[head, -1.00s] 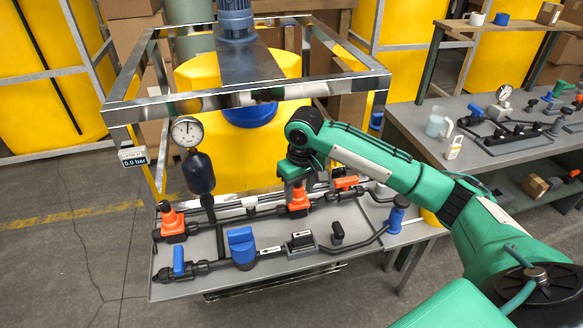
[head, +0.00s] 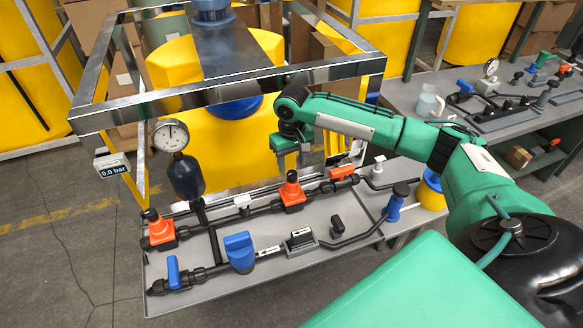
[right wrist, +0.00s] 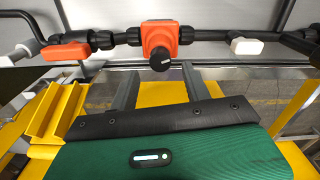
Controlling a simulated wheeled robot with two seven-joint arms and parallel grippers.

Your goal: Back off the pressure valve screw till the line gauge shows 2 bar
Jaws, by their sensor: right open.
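An orange valve with a dark screw knob on top (head: 292,191) sits on the middle of the black pipe line. It also shows in the right wrist view (right wrist: 159,42). A second orange valve (head: 159,231) stands at the left end. The round line gauge (head: 171,136) stands above a dark bulb; its dial is too small to read surely. A small display (head: 112,168) on the frame reads 0.0 bar. My right gripper (head: 293,162) is open and empty, behind and above the middle valve. Its fingers (right wrist: 157,88) are apart from the knob. My left gripper is out of view.
A metal frame (head: 230,97) surrounds the yellow tank (head: 170,72) above the skid tray (head: 335,250). A second bench (head: 400,95) with fittings is at the right.

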